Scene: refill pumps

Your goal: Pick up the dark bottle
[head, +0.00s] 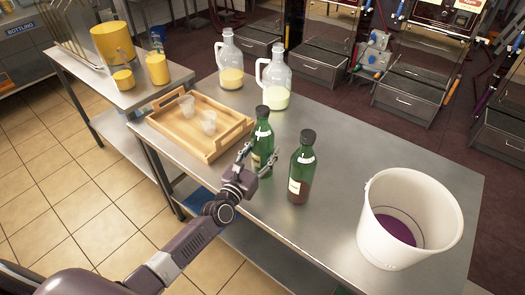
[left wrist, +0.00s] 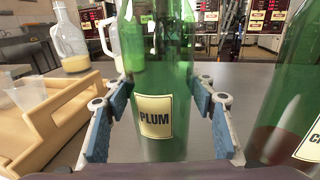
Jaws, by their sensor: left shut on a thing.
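A green glass bottle with a dark cap and a cream PLUM label (left wrist: 155,117) stands upright at the table's near edge, beside the wooden tray; it also shows in the head view (head: 263,136). My left gripper (head: 262,160) is shut on this bottle, with blue finger pads on both sides of its lower body in the left wrist view (left wrist: 157,115). The bottle's base is hidden, so I cannot tell whether it touches the table. A second green bottle (head: 301,168) with dark liquid low inside stands just to the right. My right gripper is not in view.
A wooden tray (head: 237,138) with two clear cups lies to the left. Two glass jugs (head: 231,62) (head: 277,83) stand behind. A white bucket (head: 440,250) with purple contents stands at the right. The metal table (head: 365,135) is clear in the middle.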

